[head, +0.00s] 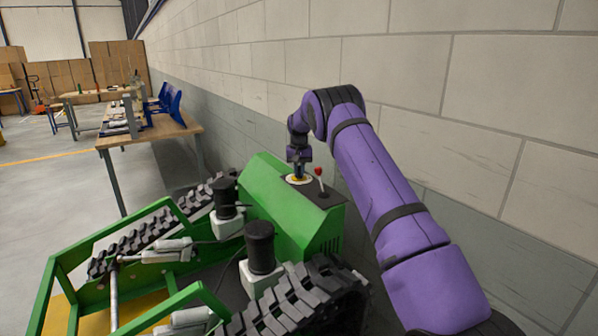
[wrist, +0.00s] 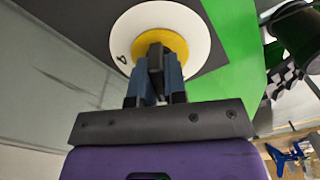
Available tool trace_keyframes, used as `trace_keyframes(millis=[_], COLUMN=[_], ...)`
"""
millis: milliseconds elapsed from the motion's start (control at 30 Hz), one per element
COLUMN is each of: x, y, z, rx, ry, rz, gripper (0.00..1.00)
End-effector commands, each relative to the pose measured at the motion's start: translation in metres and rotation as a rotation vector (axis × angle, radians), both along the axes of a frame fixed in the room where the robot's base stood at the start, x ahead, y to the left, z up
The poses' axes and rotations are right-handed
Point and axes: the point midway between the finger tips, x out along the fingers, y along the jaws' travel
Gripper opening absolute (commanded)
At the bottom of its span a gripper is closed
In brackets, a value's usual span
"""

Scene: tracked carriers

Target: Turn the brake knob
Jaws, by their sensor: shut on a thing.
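The brake knob (wrist: 178,44) is a yellow disc with a dark grip, set on a white round dial (wrist: 200,27) with a mark on its left side. In the head view the white dial (head: 290,181) lies on the dark top panel of the green tracked carrier (head: 262,192). My gripper (head: 299,168) comes down on the knob from above. In the wrist view my gripper (wrist: 156,70) is shut on the knob's dark grip, and its fingers hide part of the knob.
A red-topped lever (head: 319,173) stands close to the right of the dial. A block wall (head: 420,75) runs behind the carrier. Black tracks (head: 300,302) and black cylinders (head: 261,247) are nearer. A workbench (head: 150,135) stands at the back left.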

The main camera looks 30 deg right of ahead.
Motion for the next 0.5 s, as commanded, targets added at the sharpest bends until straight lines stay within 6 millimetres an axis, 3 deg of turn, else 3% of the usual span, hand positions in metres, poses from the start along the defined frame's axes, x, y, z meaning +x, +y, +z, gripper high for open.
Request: trace_keyframes(millis=[500], x=[0.0000], y=[-0.0004], z=[0.0007], rx=[-0.001], ry=[-0.001], rz=[-0.203], gripper=[0.00])
